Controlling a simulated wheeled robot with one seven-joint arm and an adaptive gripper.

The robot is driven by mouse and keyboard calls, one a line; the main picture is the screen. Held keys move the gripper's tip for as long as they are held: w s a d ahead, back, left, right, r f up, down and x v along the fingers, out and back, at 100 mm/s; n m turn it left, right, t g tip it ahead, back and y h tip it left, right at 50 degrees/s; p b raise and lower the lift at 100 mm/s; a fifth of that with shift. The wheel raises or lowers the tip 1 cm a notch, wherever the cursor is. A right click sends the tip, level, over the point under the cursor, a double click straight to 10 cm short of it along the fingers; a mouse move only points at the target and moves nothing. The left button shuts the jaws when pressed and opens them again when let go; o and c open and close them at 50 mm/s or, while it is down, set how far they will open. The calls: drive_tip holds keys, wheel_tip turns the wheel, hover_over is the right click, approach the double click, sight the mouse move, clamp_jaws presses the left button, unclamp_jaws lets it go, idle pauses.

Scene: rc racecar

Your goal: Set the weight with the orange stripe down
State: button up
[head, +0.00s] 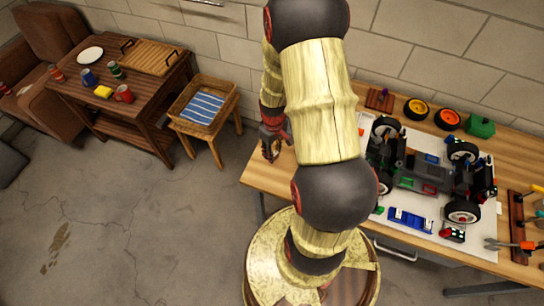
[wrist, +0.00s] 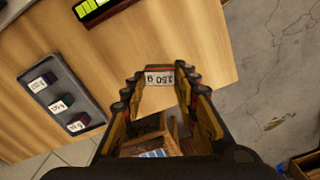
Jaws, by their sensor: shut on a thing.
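My gripper (wrist: 160,82) is shut on a small weight (wrist: 159,77) in the wrist view. Its white label reads 150 g, upside down, and it sits between the fingertips. A dark tray (wrist: 62,101) with several labelled weights lies on the wooden bench (wrist: 150,35) at the left of the wrist view, apart from my gripper.
A stool with a wicker basket and blue striped cloth (head: 203,107) stands left of the bench. Further left is a dark wood table (head: 70,86) with cups and a plate. An RC car (head: 425,175) lies on the bench with wheels and tools around it. The floor at left is clear.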

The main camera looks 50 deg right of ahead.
drive_tip(key=shift+w+d+f, duration=0.2)
drive_tip(key=shift+w+f, duration=0.35)
drive_tip(key=shift+f, duration=0.2)
drive_tip(key=shift+f+b, duration=0.65)
drive_tip(key=shift+f, duration=0.75)
drive_tip(key=shift+f, duration=0.15)
drive_tip(key=o, duration=1.2)
drive_tip(key=shift+o, duration=0.2)
